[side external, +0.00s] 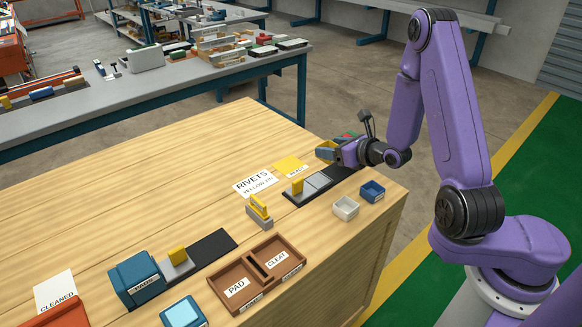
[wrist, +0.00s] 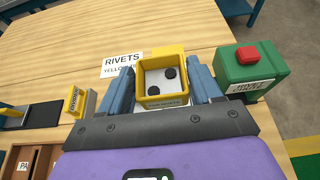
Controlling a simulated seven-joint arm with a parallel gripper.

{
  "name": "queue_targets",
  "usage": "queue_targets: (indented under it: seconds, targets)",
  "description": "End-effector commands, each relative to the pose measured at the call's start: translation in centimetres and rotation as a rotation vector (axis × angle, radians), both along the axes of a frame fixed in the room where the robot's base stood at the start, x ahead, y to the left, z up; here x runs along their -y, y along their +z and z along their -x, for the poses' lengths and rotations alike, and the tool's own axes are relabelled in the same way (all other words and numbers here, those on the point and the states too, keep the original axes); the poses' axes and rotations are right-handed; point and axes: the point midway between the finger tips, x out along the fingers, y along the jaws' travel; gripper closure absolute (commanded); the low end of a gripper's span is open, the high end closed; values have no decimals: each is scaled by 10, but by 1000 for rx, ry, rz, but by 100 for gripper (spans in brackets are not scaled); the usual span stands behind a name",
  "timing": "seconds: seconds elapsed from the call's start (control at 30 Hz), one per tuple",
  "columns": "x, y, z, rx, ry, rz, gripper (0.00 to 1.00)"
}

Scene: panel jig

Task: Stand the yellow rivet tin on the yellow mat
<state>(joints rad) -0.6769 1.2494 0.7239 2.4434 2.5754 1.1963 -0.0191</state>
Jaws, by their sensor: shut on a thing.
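The yellow rivet tin (wrist: 163,101) is an open-topped square box with dark round rivets inside and a pale label on its front. It sits between the two blue fingers of my gripper (wrist: 161,86), which is shut on it. In the side external view the tin (side external: 325,151) is at the tip of my gripper (side external: 332,151), to the right of the yellow mat (side external: 291,166) and apart from it in the picture. The tin looks roughly upright; its height over the table is hard to tell. In the wrist view, the tin may hide most of the mat.
A white RIVETS card (side external: 255,184) lies left of the mat. A green box with a red knob (wrist: 247,70) stands right of my gripper. A black-and-grey fixture (side external: 312,187) and white and blue bins (side external: 345,207) lie nearer.

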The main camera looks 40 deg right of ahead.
Motion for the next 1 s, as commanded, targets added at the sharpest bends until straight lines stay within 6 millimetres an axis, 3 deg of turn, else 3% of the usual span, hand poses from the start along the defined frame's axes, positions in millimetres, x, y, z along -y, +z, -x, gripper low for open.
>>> queue_targets:
  seconds: [0.1, 0.47, 1.0]
  targets:
    - [-1, -1, -14, 3, 2, 0, 75]
    - [-2, -6, -37, 5, 1, -4, 75]
    - [5, -55, -128, 3, 0, -4, 75]
